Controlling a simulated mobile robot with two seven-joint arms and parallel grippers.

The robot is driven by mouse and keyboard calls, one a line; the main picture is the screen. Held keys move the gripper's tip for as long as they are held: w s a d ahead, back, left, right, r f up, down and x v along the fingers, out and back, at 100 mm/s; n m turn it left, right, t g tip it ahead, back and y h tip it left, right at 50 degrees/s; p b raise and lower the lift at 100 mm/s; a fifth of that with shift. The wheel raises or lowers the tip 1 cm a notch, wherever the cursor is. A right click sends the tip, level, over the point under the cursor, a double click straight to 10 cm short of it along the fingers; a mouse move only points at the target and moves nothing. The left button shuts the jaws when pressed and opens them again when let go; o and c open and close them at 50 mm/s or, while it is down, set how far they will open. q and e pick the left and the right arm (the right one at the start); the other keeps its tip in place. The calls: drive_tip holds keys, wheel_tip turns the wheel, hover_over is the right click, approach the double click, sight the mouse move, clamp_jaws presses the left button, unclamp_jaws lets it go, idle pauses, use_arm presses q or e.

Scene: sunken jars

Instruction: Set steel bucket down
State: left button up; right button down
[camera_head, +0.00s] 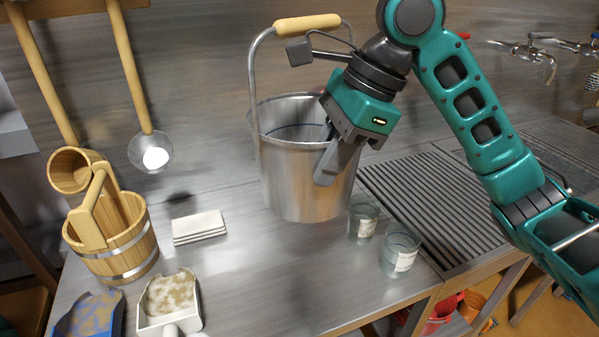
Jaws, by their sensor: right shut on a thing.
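The steel bucket (290,178) is upright with a slight tilt, over the middle of the steel counter (250,285). Its handle with a pale wooden grip (307,25) stands up above the rim. My right gripper (334,158) comes from the upper right and is shut on the bucket's right rim. One finger shows outside the wall; the other is hidden. I cannot tell for certain whether the bucket's base touches the counter. My left gripper is not in view.
Two glass jars (362,220) (399,250) stand close at the bucket's lower right. A ribbed drainboard (420,205) lies right. White plates (199,227), a wooden pail (115,245), a white dustpan (170,300) and a blue one (90,315) are left. Counter in front is clear.

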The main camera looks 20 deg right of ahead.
wheel_tip(320, 180, down, 19)
drive_tip(key=shift+r, duration=0.15)
idle(0.5)
drive_tip(key=shift+w, duration=0.1)
drive_tip(key=c, duration=1.4)
unclamp_jaws()
drive_tip(key=shift+f, duration=0.25)
drive_tip(key=o, duration=0.3)
drive_tip(key=shift+o, duration=0.2)
drive_tip(key=v, duration=1.2)
drive_tip(key=shift+r, duration=0.2)
drive_tip(key=shift+f, duration=0.1)
